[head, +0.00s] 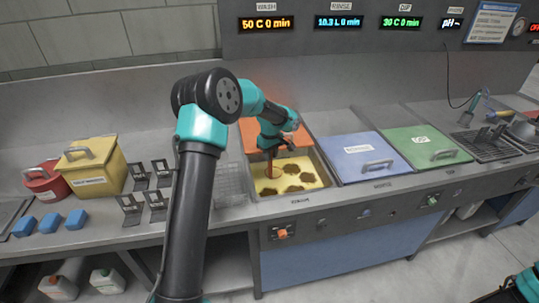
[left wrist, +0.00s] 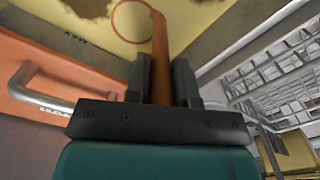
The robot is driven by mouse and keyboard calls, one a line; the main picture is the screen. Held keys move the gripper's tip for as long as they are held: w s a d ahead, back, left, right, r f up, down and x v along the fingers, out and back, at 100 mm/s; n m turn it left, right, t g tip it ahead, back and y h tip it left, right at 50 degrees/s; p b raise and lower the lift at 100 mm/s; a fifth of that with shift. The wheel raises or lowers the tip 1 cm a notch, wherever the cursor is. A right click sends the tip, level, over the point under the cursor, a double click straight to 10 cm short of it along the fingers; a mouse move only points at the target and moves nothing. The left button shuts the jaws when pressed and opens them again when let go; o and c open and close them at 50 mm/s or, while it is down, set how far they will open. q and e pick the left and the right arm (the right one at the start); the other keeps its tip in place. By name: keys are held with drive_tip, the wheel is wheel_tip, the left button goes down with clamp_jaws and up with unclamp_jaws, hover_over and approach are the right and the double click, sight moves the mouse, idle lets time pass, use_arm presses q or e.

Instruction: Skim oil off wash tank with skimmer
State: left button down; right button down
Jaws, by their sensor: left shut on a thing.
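The wash tank (head: 290,196) is open, with its orange lid (head: 305,137) behind the opening. It holds yellow liquid with several brown oil patches (head: 308,177) on top. My left gripper (head: 275,140) is over the back left part of the tank, shut on the orange skimmer (head: 269,162), whose handle points down toward the liquid. In the left wrist view the skimmer's handle (left wrist: 160,45) stands between the two fingers (left wrist: 160,85), and its ring lies against the yellow surface. I cannot tell how deep the ring sits.
A closed blue lid (head: 358,160) and a green lid (head: 421,147) stand right of the tank. A wire rack (head: 232,183) lies to its left, then small black stands, a yellow bin (head: 90,170), a red bin (head: 45,184) and blue blocks (head: 50,222).

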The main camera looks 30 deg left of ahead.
use_arm(q)
drive_tip(key=d, duration=0.2)
drive_tip(key=s+d, duration=0.1)
drive_tip(key=d, duration=0.2)
drive_tip(key=shift+s+d, duration=0.15)
drive_tip(key=shift+d, duration=0.05)
drive_tip(key=shift+a, duration=0.1)
idle(0.4)
drive_tip(key=s+a, duration=0.3)
idle(0.6)
drive_tip(key=shift+s, duration=0.1)
drive_tip(key=s+d, duration=0.2)
drive_tip(key=s, duration=0.3)
drive_tip(key=shift+s, duration=0.4)
idle(0.3)
drive_tip(key=shift+w, duration=0.1)
